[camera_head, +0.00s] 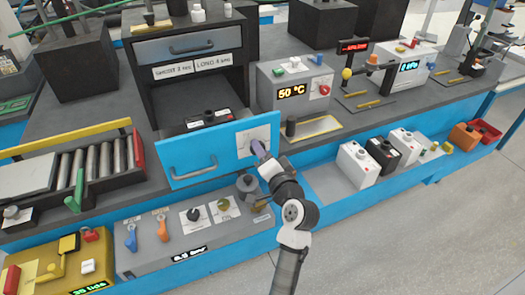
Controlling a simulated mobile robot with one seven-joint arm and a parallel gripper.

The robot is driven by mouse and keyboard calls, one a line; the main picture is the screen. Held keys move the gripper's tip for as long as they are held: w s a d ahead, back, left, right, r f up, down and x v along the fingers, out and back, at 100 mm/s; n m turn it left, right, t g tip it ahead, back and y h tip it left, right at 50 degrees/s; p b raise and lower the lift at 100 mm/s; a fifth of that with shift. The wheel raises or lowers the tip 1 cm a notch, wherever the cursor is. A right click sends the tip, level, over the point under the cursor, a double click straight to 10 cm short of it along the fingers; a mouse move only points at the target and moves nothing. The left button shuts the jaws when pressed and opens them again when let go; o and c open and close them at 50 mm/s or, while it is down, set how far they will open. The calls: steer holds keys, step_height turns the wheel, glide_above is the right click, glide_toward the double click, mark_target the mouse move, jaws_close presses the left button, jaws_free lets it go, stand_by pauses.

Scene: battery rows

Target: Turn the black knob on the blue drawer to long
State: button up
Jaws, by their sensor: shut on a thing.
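The blue drawer (195,160) is pulled out of the dark cabinet at the middle left, with a grey bar handle (194,168) on its front. A white plate (246,139) sits at the right of the drawer front. My gripper (259,148) is at this plate, shut on the black knob, which the fingers mostly hide. The knob's setting cannot be read. Two white labels, "SHORT" (173,71) and "LONG" (212,63), are on the cabinet above the drawer opening.
A black block (208,118) lies in the open drawer. A grey panel (150,255) with knobs and levers is below. A grey box reading 50 °C (292,92) stands to the right. White and black canisters (357,165) stand further right. The floor at lower right is clear.

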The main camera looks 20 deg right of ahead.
stand_by(0.3)
steer(key=o, duration=1)
steer(key=shift+c, duration=0.2)
steer(key=s+b, duration=0.4)
steer(key=s, duration=1)
steer(key=shift+d, duration=0.25)
